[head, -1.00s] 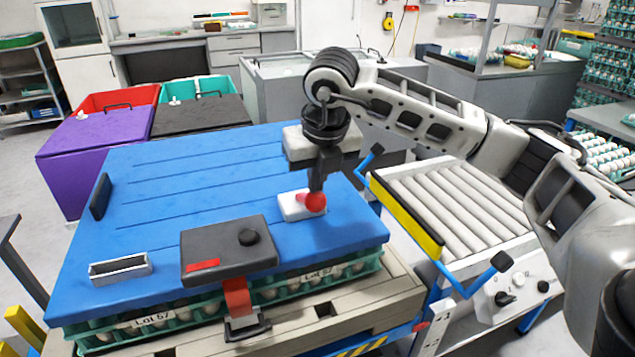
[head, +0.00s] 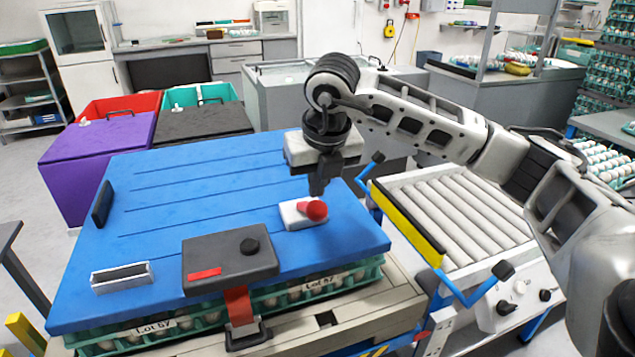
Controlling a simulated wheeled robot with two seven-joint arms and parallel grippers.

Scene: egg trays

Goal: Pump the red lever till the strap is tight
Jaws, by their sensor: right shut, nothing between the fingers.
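The red lever (head: 315,209) has a round red knob and sits on a small white base (head: 299,222) on the blue lid (head: 180,215). My right gripper (head: 317,192) points down just behind and above the knob. Its fingers are shut with nothing between them, and a small gap seems to show between fingertips and knob. A red strap (head: 238,307) runs from under a dark grey box (head: 229,262) down the front of the egg trays (head: 270,300) to a dark buckle. I cannot tell how tight the strap is. My left gripper is not in view.
A metal-rimmed slot (head: 121,277) sits at the lid's left front. A roller conveyor (head: 450,215) with a yellow side and blue handles stands close on the right. Purple (head: 97,148) and black-lidded bins stand behind left. The lid's middle is clear.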

